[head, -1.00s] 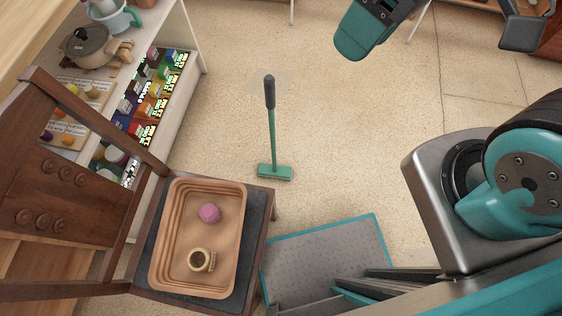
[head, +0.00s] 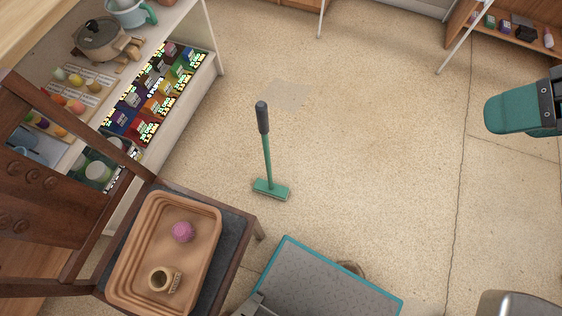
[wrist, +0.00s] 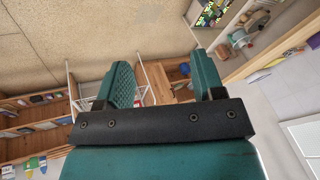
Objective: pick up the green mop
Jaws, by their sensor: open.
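The green mop (head: 267,153) is on the open floor near the middle of the head view. It has a dark grip at the top of a green handle and a flat green head at the bottom. My arm shows at the right edge of the head view, well apart from the mop. In the wrist view my gripper (wrist: 165,82) is open, with two teal fingers spread and nothing between them. The mop does not show in the wrist view.
A wooden chair holds a tan tray (head: 208,262) with a pink item (head: 183,232) and a small ring-shaped item. A stocked shelf (head: 207,75) stands at the left. A wooden shelf (head: 485,35) stands at the far right. Floor around the mop is clear.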

